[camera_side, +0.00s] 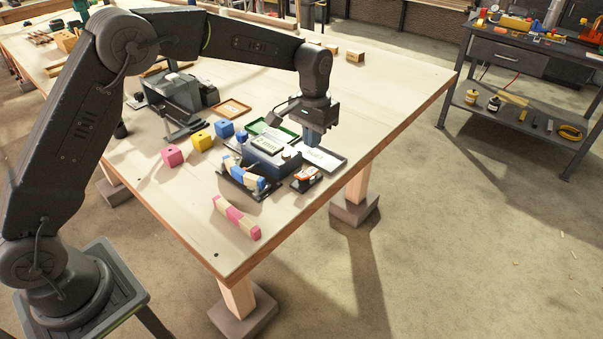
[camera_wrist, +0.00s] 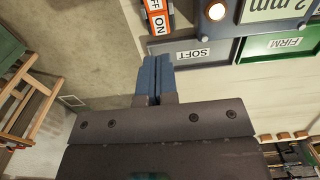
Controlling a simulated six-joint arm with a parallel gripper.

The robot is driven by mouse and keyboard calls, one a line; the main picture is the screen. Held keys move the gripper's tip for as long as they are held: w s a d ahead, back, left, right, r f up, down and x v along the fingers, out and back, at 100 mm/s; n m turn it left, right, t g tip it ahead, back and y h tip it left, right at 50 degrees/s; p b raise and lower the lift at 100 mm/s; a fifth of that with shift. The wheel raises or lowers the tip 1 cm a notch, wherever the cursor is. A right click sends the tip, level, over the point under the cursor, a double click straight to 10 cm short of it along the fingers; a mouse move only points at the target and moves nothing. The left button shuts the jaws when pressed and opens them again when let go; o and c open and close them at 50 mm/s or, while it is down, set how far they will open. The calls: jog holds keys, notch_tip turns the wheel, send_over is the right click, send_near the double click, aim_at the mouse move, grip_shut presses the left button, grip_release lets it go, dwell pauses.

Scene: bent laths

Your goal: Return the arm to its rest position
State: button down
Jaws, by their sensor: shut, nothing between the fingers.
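My gripper (camera_side: 314,137) is over the worktable, just behind the dark blue device (camera_side: 272,163). Its blue fingers (camera_wrist: 154,78) are together in the wrist view, with nothing between them. The fingertips appear near the tray labelled SOFT (camera_wrist: 215,50) and the red OFF/ON switch (camera_wrist: 157,18); I cannot tell their height above the table. My arm reaches in from the left, bent at the elbow. A blue and wood lath (camera_side: 240,174) lies on the front of the device. A pink and wood lath (camera_side: 236,217) lies on the bare table near the front edge.
Pink (camera_side: 172,155), yellow (camera_side: 202,140) and blue (camera_side: 224,128) cubes stand left of the device. A green FIRM tray (camera_wrist: 285,46) and an orange-framed tray (camera_side: 233,108) lie nearby. A dark machine (camera_side: 175,93) stands behind. The table's right side is mostly clear.

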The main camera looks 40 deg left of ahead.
jog(key=s+a+r+t, duration=0.3)
jog(key=s+r, duration=1)
jog(key=s, duration=0.2)
jog(key=s+a+f+t, duration=0.1)
jog(key=s+a+t, duration=0.1)
jog(key=s, duration=1.5)
jog(key=shift+t, duration=0.3)
